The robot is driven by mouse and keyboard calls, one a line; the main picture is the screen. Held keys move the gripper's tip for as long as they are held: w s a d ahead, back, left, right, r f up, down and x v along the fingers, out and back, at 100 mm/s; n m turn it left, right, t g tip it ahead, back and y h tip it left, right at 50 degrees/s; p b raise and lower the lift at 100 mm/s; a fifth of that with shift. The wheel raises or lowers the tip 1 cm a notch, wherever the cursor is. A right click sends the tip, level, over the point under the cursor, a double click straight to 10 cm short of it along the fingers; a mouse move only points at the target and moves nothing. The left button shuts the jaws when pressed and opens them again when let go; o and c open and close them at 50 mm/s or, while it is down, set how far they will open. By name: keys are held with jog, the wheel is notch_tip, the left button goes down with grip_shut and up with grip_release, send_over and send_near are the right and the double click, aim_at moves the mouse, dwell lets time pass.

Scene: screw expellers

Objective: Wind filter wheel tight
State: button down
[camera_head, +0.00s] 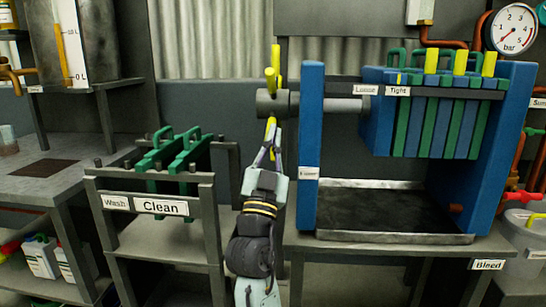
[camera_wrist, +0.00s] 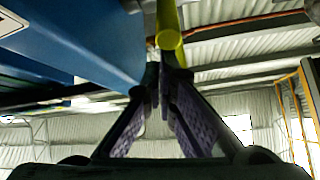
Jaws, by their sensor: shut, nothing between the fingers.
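The filter wheel has a grey hub (camera_head: 266,103) and yellow spokes (camera_head: 275,57) on the left of the blue filter press frame (camera_head: 311,135). A grey screw (camera_head: 335,105) runs from it to the blue and green plate pack (camera_head: 430,120). The pack's left end is by the "Loose" label (camera_head: 366,90) and the "Tight" label (camera_head: 398,91). My gripper (camera_head: 270,148) points up below the hub, at the lower yellow spoke. In the wrist view, a yellow spoke (camera_wrist: 168,32) shows just beyond the fingertips (camera_wrist: 165,75), which are shut and empty. Contact cannot be told.
The blue frame stands close on my gripper's right, and fills the left of the wrist view. A tray (camera_head: 395,238) lies below the plates. A rack labelled "Wash" and "Clean" (camera_head: 162,207) with green plates stands left. A pressure gauge (camera_head: 514,28) is at upper right.

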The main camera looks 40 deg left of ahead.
jog(key=f+b, duration=0.2)
jog(key=b, duration=0.1)
jog(key=shift+w+a+f, duration=0.15)
jog(key=shift+w+a, duration=0.05)
jog(key=shift+w, duration=0.15)
